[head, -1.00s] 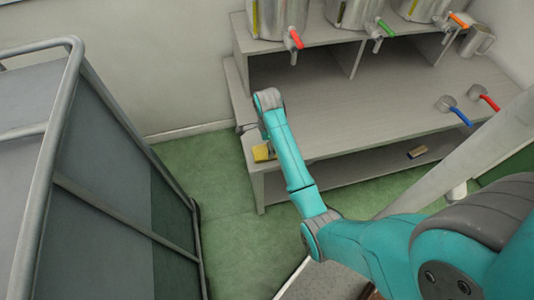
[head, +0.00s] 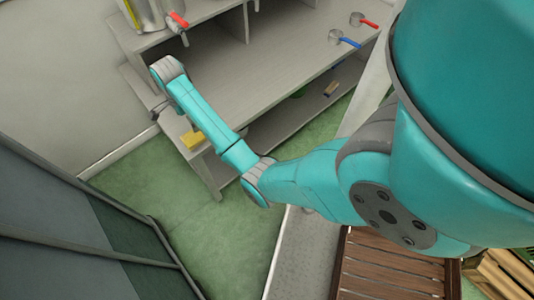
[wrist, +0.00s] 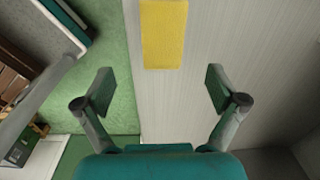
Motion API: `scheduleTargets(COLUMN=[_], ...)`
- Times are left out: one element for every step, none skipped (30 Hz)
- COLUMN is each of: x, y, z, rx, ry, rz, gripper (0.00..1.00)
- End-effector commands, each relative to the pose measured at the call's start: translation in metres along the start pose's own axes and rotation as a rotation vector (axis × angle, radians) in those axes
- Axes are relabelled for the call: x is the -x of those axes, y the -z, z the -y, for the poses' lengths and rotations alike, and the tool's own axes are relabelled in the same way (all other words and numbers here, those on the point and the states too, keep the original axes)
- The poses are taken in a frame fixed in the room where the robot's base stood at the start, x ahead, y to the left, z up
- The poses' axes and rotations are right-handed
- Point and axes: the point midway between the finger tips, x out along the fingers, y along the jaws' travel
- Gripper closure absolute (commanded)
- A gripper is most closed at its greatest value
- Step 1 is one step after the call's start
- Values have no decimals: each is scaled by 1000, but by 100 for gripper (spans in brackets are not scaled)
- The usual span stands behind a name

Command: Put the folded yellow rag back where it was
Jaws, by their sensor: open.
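The folded yellow rag (head: 192,140) lies on the grey bench top (head: 232,75), near its left front corner. In the wrist view the rag (wrist: 163,34) lies flat near the bench edge, beyond the fingertips and between their lines. My gripper (wrist: 159,90) is open and empty, its two fingers wide apart, with bare bench surface between them. The rag and the fingers are apart in the picture.
Steel containers with a red tap (head: 178,20) stand on the raised shelf at the back. Small pans with a blue handle (head: 346,40) and a red handle (head: 366,22) sit on the bench. A brush-like item (head: 331,89) lies on the lower shelf. A grey panelled frame (head: 75,225) stands at left.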

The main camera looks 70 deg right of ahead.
Motion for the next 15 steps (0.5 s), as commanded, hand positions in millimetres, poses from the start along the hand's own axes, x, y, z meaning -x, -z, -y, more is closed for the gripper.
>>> scheduleTargets(x=[-15, -24, -36, -45, -54, -65, -72, -80, -88, -94, -99, -105, -110, -114, -118], y=[-6, -11, -16, -20, -25, -30, -34, -38, -43, -46, -50, -54, -57, -59, -63], z=[-11, -17, -26, -33, -40, -50, -57, -65, -76, -84, -92, -103, -111, -120, -132], rx=[38, 66, 107, 141, 176, 224, 258, 293, 339, 373, 406, 451, 485, 518, 563], ry=[15, 31, 55, 75, 96, 126, 148, 169, 198, 219, 240, 268, 288, 310, 339], rz=[1, 1, 1, 0, -1, -3, -5, -7, -11, -14, -18, -23, -27, -32, -39], gripper=[5, 5, 5, 5, 5, 5, 5, 5, 5, 5, 5, 5, 5, 5, 5])
